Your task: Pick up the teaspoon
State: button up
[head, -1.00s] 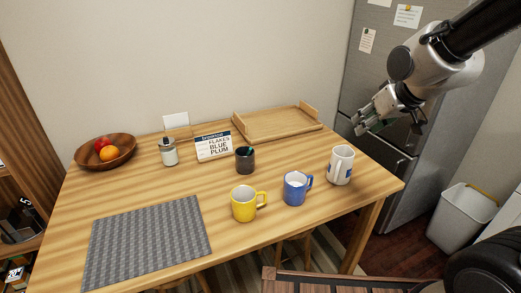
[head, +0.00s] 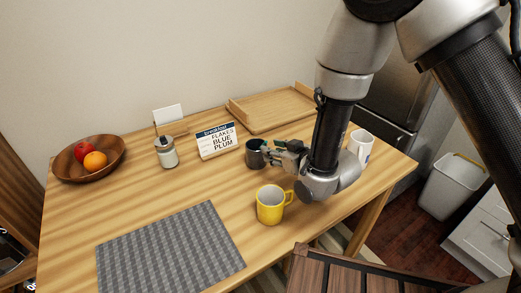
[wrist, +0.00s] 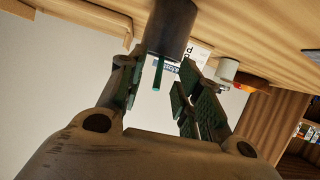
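A dark cup (head: 254,153) stands on the table, left of my gripper. In the wrist view, which is turned upside down, the dark cup (wrist: 169,30) is at the top. A thin dark green handle (wrist: 158,73) sticks out of it; I take it for the teaspoon's, though its bowl is hidden in the cup. My gripper (head: 276,153) is low over the table beside the cup. In the wrist view my gripper (wrist: 160,90) is open, with the handle between its two fingers and a gap on either side.
A yellow mug (head: 270,205) stands close in front of the gripper, and a white mug (head: 361,146) is behind the arm. A lettered sign (head: 217,140), a lidded jar (head: 167,153) and a wooden tray (head: 270,108) are farther back. The grey mat (head: 170,250) is clear.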

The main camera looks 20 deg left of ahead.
aim_at(259, 150)
jog(key=x, duration=0.5)
jog(key=shift+s+a+r, duration=0.1)
jog(key=shift+a+r, duration=0.05)
jog(key=shift+r, duration=0.1)
grip_shut()
